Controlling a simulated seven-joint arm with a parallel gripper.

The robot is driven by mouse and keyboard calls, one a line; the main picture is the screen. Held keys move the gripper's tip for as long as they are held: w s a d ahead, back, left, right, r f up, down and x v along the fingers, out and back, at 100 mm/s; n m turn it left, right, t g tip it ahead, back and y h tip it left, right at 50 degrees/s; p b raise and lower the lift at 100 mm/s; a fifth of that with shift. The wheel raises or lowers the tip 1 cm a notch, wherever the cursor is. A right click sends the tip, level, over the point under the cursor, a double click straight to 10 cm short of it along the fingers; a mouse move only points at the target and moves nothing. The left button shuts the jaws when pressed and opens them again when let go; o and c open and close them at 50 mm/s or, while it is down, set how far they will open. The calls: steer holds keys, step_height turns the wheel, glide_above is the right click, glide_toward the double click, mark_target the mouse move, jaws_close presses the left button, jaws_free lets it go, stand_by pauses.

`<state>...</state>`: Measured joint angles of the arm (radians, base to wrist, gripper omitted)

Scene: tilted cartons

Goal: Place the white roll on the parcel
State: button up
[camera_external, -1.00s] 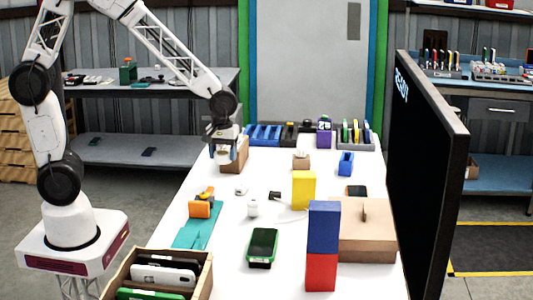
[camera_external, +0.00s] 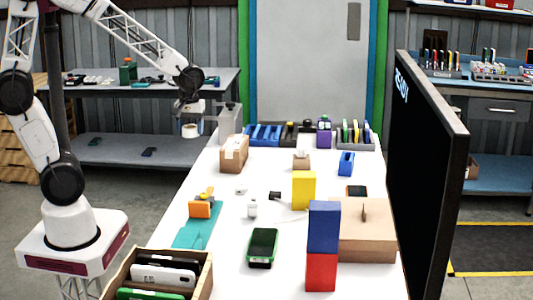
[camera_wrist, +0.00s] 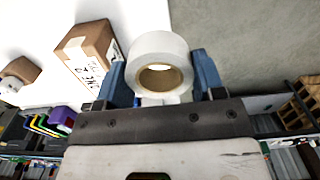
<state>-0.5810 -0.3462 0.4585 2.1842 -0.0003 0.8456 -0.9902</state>
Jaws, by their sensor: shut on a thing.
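The white roll (camera_wrist: 160,52), a tape roll with a brown core, is between the blue fingers of my gripper (camera_wrist: 160,68) in the wrist view. My gripper (camera_external: 189,118) is shut on it. In the external view the roll (camera_external: 190,130) hangs in the air left of the table's far-left edge, apart from everything below. The parcel (camera_external: 233,157), a brown carton with a pale tape strip, stands on the table to the right of and lower than the roll. In the wrist view the parcel (camera_wrist: 83,55), with dark print on a side, is left of my gripper. Nothing is seen on its top.
A grey upright block (camera_external: 229,118) stands behind the parcel. Blue bins (camera_external: 263,135) line the table's far edge. The white tabletop between the parcel and small box is clear.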

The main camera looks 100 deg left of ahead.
stand_by(0.3)
glide_above(238, 143)
steer(key=shift+w+f, duration=0.1)
steer(key=shift+f, duration=0.65)
stand_by(0.4)
steer(key=shift+f, duration=1.75)
steer(key=shift+f, duration=0.1)
steer(key=o, duration=1)
